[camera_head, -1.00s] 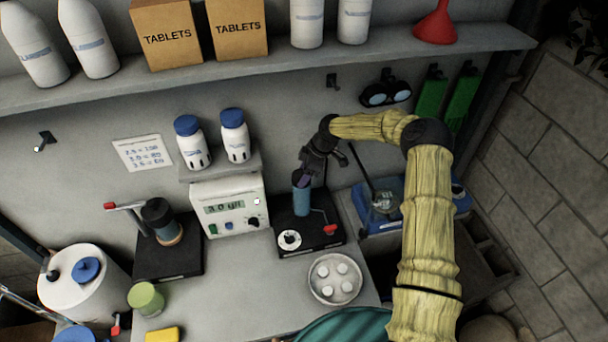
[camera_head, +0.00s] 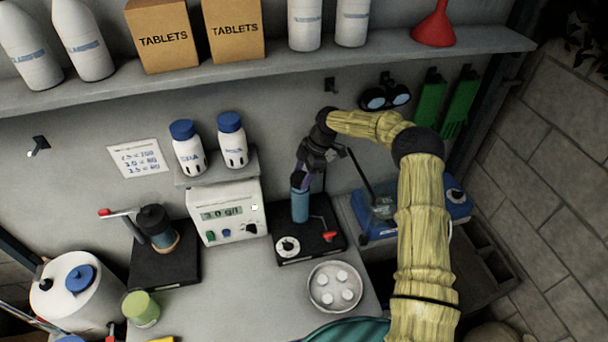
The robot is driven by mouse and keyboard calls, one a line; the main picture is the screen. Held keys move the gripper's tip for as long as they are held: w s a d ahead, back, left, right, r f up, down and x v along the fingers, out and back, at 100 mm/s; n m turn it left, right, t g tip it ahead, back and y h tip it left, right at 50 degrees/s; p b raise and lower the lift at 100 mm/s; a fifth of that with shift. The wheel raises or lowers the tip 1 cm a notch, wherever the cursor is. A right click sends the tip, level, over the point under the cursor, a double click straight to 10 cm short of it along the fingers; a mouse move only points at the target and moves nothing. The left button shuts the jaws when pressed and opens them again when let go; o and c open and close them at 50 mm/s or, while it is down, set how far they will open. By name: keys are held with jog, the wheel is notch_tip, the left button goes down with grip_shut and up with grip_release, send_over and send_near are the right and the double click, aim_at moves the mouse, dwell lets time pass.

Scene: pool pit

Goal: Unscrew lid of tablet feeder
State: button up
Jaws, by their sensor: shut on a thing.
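The tablet feeder is the blue cylinder (camera_head: 300,206) standing upright on a black base (camera_head: 322,240) at the back of the counter. The base carries a white dial (camera_head: 287,247) and a red-tipped lever (camera_head: 329,236). My gripper (camera_head: 303,183) reaches down from above onto the cylinder's top and is shut on the lid there. The dark fingers, with a purple patch between them, hide most of the lid. I cannot tell how far the lid is turned.
A meter (camera_head: 229,212) and two blue-capped bottles stand left of the feeder. A round dish (camera_head: 335,286) of white tablets lies in front. A blue device (camera_head: 378,217) with a rod stands close on the right. A shelf (camera_head: 300,62) runs above.

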aim_at(297, 178)
jog(key=shift+s+a+r, duration=0.1)
jog(key=shift+a+r, duration=0.05)
jog(key=shift+r, duration=0.45)
jog(key=shift+r+p, duration=0.3)
jog(key=shift+r, duration=0.6)
